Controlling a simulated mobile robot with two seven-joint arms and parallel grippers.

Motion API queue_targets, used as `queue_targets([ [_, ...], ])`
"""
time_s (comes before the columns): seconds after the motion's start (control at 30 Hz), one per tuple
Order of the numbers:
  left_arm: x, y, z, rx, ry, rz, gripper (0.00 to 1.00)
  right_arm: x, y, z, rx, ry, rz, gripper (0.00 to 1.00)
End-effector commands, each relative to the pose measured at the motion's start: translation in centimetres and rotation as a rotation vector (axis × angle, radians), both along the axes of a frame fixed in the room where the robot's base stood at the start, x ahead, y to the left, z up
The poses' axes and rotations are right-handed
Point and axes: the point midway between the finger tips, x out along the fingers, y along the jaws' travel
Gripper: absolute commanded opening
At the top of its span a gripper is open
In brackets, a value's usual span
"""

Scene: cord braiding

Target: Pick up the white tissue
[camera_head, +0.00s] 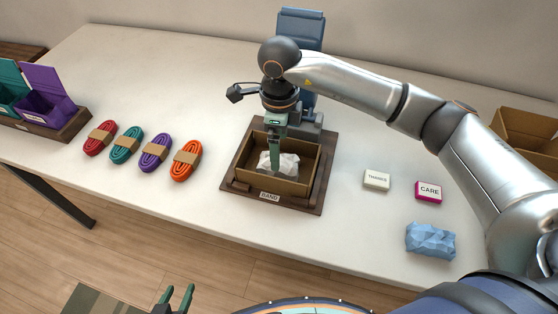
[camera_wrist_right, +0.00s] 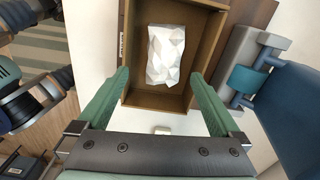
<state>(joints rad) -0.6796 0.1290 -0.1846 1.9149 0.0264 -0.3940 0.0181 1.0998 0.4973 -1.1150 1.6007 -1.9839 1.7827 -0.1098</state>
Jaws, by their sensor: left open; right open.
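The white tissue (camera_head: 290,163) is a crumpled, faceted lump inside a brown open box (camera_head: 308,162) in the head view. My right gripper (camera_head: 275,168) points down into the box and hides part of the tissue. In the right wrist view the tissue (camera_wrist_right: 165,54) lies on the box floor, ahead of and between the spread green fingers of my right gripper (camera_wrist_right: 160,76). The gripper is open and empty; whether a finger touches the tissue cannot be told. My left gripper (camera_head: 174,298) is open at the bottom edge of the head view, away from the box.
The box sits on a dark wooden base (camera_head: 238,192) with a blue stand behind it. Several cord bundles (camera_head: 155,152) lie left. A THANKS block (camera_head: 376,180), a CARE block (camera_head: 429,191) and a blue crumpled tissue (camera_head: 430,241) lie right. The table's back left is clear.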

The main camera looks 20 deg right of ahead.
Motion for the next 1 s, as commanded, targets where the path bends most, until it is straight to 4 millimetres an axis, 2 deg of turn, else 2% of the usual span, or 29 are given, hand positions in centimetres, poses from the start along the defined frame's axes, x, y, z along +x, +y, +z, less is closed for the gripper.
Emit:
queue_targets([
  [0.27,0.0,0.1,0.3,0.001,0.002,-0.001,0.5,0.1,0.0,-2.4,0.0,0.004,0.0,1.0],
  [0.53,-0.1,0.1,0.8,0.003,0.001,-0.001,0.5,0.6,0.0,-6.2,0.0,0.001,0.0,1.0],
  [0.83,0.0,0.1,0.8,0.003,0.001,-0.001,0.5,0.7,0.0,-6.9,0.001,0.0,0.001,1.0],
  [0.87,0.0,0.1,0.8,0.003,0.001,-0.001,0.5,0.7,0.0,-6.9,0.001,0.0,0.001,0.99],
  [1.0,0.0,0.1,0.8,0.003,0.001,-0.001,0.5,0.7,0.0,-6.9,0.001,0.0,0.001,0.83],
])
